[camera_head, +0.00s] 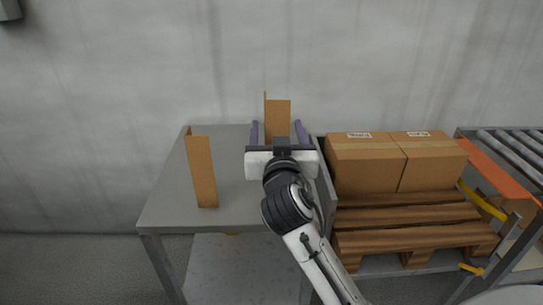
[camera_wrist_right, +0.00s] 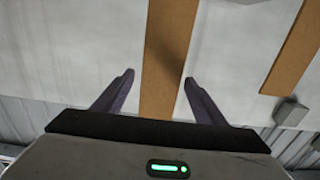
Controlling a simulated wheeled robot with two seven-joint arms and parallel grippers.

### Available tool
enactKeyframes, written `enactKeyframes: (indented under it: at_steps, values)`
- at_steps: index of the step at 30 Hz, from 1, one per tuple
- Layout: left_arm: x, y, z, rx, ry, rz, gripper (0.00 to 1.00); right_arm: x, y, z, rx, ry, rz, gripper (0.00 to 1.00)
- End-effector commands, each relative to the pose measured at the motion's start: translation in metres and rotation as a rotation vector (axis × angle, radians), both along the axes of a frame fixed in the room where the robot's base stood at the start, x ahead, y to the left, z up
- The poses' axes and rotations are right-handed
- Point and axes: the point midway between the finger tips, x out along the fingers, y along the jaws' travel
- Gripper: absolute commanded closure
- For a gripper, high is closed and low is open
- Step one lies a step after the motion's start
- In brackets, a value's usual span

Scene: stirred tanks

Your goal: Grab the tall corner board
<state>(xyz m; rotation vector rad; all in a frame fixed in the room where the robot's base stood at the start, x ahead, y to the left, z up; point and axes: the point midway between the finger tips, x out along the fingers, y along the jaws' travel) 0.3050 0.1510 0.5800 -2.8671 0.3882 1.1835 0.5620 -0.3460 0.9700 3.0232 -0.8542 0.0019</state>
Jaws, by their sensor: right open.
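Two brown corner boards stand upright on the grey table (camera_head: 165,205). One board (camera_head: 278,115) is at the back right of the table, its lower part hidden behind my right gripper. The other board (camera_head: 203,175) stands apart to the left and nearer. I cannot tell for sure which is taller. My right gripper (camera_head: 277,124) is open, with its purple fingers on either side of the back right board. In the right wrist view, that board (camera_wrist_right: 170,50) runs between the spread fingers (camera_wrist_right: 158,77), with gaps on both sides. My left gripper is not in view.
Two cardboard boxes (camera_head: 365,165) sit on a wooden pallet (camera_head: 415,238) right of the table. A roller conveyor (camera_head: 510,150) is at the far right. A grey wall (camera_head: 120,80) stands behind the table. The second board (camera_wrist_right: 293,55) also shows at the right in the wrist view.

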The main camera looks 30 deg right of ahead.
Motion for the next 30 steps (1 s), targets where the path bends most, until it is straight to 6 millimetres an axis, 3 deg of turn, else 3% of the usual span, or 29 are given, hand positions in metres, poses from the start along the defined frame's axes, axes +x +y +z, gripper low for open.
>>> enactKeyframes:
  at_steps: [7,16,26,30]
  values:
    - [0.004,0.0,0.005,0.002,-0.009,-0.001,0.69,0.031,-0.019,-0.001,-0.002,0.001,-0.001,0.35]
    - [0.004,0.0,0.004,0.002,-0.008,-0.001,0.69,0.036,-0.022,-0.002,0.001,0.001,0.0,0.35]
    - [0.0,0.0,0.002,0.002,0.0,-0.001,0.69,0.036,-0.022,-0.002,0.001,0.001,0.0,0.89]
    - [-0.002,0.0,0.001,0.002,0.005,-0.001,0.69,0.036,-0.022,-0.002,0.0,0.0,0.0,0.91]
